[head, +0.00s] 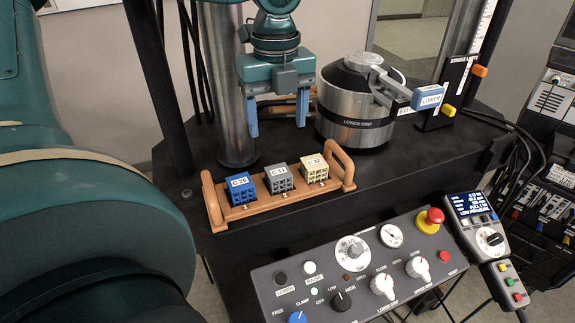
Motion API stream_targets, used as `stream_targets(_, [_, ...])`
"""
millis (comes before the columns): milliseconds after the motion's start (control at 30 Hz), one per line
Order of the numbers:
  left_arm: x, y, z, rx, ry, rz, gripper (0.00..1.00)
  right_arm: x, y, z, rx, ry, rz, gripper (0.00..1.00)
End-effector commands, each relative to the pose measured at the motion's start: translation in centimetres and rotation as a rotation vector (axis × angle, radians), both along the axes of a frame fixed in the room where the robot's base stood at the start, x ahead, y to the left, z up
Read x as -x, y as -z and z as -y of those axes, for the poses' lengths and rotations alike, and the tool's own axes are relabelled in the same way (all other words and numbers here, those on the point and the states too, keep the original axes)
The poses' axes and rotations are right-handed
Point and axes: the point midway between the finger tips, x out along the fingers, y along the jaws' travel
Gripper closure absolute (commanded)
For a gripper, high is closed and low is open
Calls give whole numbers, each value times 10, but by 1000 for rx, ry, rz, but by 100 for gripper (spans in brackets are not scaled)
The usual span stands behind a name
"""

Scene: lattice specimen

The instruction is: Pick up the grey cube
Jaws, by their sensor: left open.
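The grey cube (279,180) is a lattice block with a white label on top that seems to read C-31. It sits in the middle slot of a brown-orange tray (229,216), between a blue cube (242,188) and a pale yellow cube (315,170). My left gripper (277,130) is teal with two blue fingers pointing down. It is open and empty, and in the picture its fingertips appear above and behind the grey cube. The exact gap cannot be told. My right gripper is not in view.
The tray has raised handles at both ends (341,165). A metal column (232,90) stands behind it, and a silver cylinder marked lower grip (355,115) stands to the right. A control panel (360,260) with knobs lies in front.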

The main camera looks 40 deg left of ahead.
Motion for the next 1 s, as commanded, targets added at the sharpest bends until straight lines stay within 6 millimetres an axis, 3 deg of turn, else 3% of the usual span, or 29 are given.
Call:
stream_targets(100, [1, 27, 0, 1, 0, -5, 34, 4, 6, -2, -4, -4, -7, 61])
stream_targets(233, [0, 49, 0, 0, -1, -4, 34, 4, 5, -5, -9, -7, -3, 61])
stream_targets(467, [0, 66, -1, 0, -2, -1, 34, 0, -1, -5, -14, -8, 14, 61])
stream_targets(800, [-5, 111, -4, 1, -1, -2, 34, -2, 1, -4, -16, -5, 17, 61])
stream_targets(1000, [-5, 115, -5, 0, -1, 1, 34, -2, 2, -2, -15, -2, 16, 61])
